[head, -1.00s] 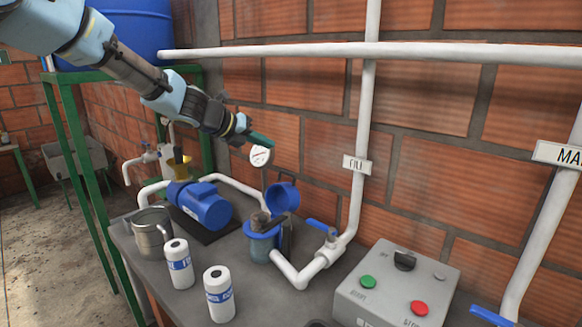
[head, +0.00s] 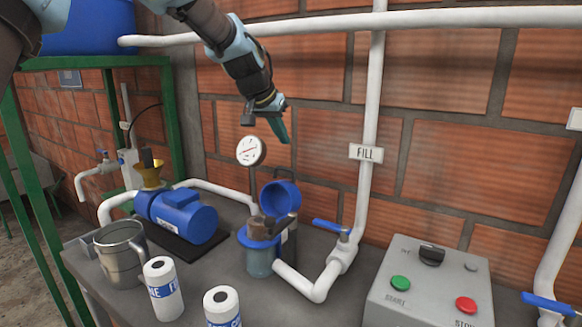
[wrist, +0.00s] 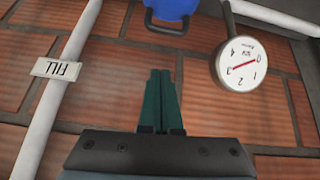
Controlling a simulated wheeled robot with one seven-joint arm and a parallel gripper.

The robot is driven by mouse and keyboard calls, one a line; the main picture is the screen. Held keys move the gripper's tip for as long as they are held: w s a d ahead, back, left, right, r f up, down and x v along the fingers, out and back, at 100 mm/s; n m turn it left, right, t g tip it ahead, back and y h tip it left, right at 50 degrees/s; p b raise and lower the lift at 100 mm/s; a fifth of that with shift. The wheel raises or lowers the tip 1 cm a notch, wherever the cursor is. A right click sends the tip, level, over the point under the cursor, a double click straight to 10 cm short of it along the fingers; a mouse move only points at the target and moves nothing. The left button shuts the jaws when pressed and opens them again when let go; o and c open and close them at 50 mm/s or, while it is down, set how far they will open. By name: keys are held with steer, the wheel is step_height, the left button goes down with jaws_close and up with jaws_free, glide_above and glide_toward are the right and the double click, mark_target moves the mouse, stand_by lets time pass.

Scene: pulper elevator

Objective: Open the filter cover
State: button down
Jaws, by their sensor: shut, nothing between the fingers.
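The filter housing (head: 259,257) stands on the bench with a blue collar and a clear bluish bowl. Its blue filter cover (head: 281,198) is swung up and tilted back, so the top of the housing is uncovered and a brown element (head: 258,228) shows inside. In the wrist view a blue part, likely the cover (wrist: 172,8), is cut off at the top edge. My gripper (head: 284,134) is above the cover, apart from it. Its green fingers (wrist: 160,100) are together and empty in front of the brick wall.
A pressure gauge (head: 251,151) is left of my gripper, and the pipe labelled FILL (head: 366,153) is to the right. A blue pump (head: 183,216), metal jug (head: 120,250), white cartridges (head: 163,290) and control box (head: 430,290) stand on the bench.

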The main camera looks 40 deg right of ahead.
steer(key=w+d+f+m+p, duration=0.1)
steer(key=w+d+f+p, duration=0.1)
steer(key=d+f+p, duration=0.35)
steer(key=shift+s+a+f, duration=0.25)
steer(key=shift+a+f, duration=0.1)
steer(key=shift+a, duration=0.25)
steer(key=shift+s+a+f, duration=0.25)
steer(key=shift+a+f, duration=0.15)
steer(key=shift+a, duration=0.2)
steer(key=shift+s+a+f, duration=0.25)
steer(key=shift+a+f, duration=0.1)
steer(key=shift+a, duration=0.25)
steer(key=shift+b, duration=0.4)
